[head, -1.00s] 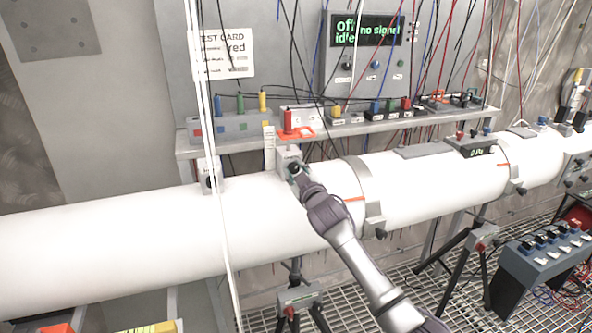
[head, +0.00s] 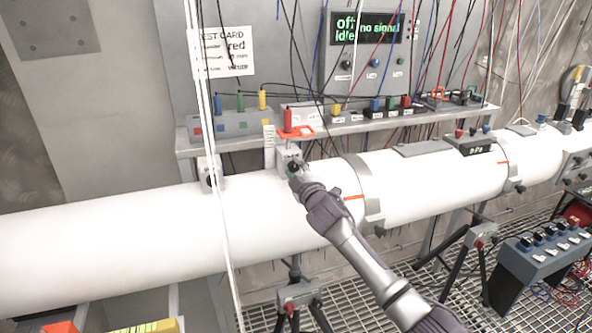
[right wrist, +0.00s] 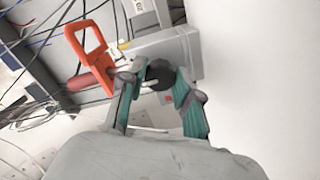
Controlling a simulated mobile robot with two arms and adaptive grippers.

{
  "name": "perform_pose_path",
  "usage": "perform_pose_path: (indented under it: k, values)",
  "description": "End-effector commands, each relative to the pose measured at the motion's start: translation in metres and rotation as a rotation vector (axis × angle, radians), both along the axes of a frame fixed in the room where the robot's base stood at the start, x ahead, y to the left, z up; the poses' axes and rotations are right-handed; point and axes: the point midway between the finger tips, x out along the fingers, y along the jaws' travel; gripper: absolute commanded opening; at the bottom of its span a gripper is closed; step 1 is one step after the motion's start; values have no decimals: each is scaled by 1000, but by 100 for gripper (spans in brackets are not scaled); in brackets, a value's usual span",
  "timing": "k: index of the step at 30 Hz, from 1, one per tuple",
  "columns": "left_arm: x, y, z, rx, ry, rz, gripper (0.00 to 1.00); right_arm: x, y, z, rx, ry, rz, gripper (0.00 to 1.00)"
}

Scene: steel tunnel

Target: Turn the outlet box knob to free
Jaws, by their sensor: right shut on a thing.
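The outlet box (head: 288,158) is a small grey box on top of the white pipe, left of a metal clamp ring. In the right wrist view the box (right wrist: 178,48) has a dark round knob (right wrist: 160,74) on its face. My right gripper (head: 297,170) reaches the box from the lower right. In the right wrist view its green-padded fingers (right wrist: 162,84) are closed on the knob, one on each side. The knob's marking cannot be read. My left gripper is not in view.
A red plug and orange handle (right wrist: 88,48) sit close beside the box. A shelf (head: 235,141) with coloured plugs runs behind the white pipe (head: 110,235). Thin cables hang in front. A blue-grey switch box (head: 545,260) stands at the right.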

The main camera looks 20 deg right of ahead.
Motion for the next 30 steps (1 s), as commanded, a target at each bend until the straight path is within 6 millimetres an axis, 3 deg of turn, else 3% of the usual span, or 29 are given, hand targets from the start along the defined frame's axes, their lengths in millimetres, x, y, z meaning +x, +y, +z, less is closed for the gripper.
perform_pose_path:
  k: [8,9,13,23,30]
  values:
    - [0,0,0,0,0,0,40,0,-1,1,-4,-2,0,0]
    - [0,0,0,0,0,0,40,0,-1,1,-4,-2,0,36]
    - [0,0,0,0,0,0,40,0,-1,1,-3,-2,-1,57]
    - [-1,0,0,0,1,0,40,-1,0,0,-1,-1,-1,58]
    - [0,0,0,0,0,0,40,-25,-2,-1,-2,0,0,58]
